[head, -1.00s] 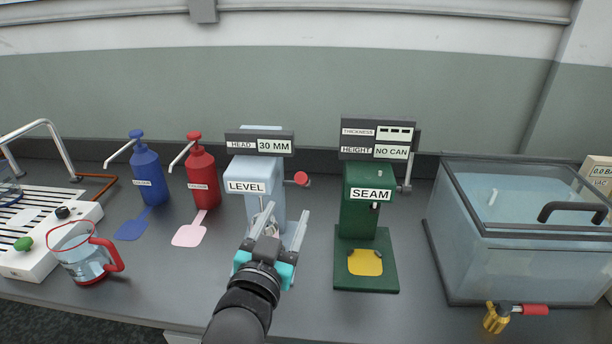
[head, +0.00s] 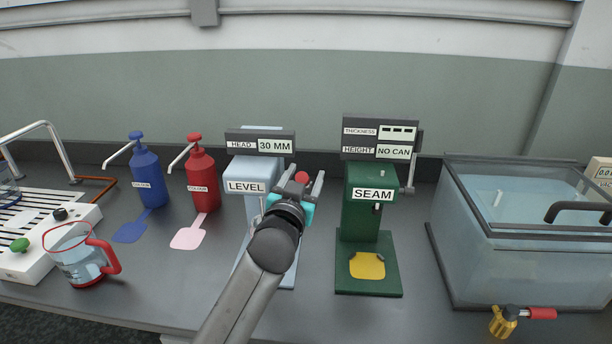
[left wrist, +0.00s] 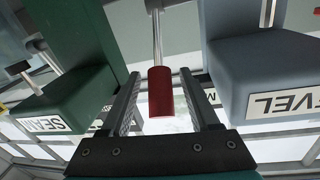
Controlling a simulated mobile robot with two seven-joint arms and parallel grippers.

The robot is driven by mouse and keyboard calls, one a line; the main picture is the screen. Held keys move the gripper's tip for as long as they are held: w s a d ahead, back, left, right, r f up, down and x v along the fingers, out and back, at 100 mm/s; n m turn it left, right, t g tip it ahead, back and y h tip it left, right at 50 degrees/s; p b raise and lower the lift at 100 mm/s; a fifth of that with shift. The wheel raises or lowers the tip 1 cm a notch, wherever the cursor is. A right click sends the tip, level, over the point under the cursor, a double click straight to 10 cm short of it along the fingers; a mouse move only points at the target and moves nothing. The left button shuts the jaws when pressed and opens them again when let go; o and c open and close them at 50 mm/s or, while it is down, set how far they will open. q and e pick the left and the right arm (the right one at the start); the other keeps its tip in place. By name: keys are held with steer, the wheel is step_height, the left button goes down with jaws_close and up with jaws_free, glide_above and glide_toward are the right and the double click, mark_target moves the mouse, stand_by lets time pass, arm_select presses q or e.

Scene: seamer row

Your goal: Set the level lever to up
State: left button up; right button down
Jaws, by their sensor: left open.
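The pale blue LEVEL machine (head: 250,176) stands on the bench, with a display above it reading HEAD 30 MM. Its lever has a red knob (head: 302,177) on the right side, partly hidden by my gripper. My left gripper (head: 304,184) is open at the knob. In the left wrist view the red knob (left wrist: 161,92) on its metal rod lies between my two open fingers (left wrist: 160,100), with gaps on both sides. The LEVEL label (left wrist: 283,103) shows at the right there. My right gripper is not in view.
The green SEAM machine (head: 361,220) stands close to the right, with a side handle. Red (head: 202,180) and blue (head: 149,178) pump bottles stand to the left. A glass water tank (head: 520,265) is at the right, a jug (head: 80,262) at the left.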

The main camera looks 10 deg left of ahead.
arm_select(q)
steer(key=shift+w+d, duration=0.1)
steer(key=shift+w, duration=0.65)
jaws_close()
stand_by(1.0)
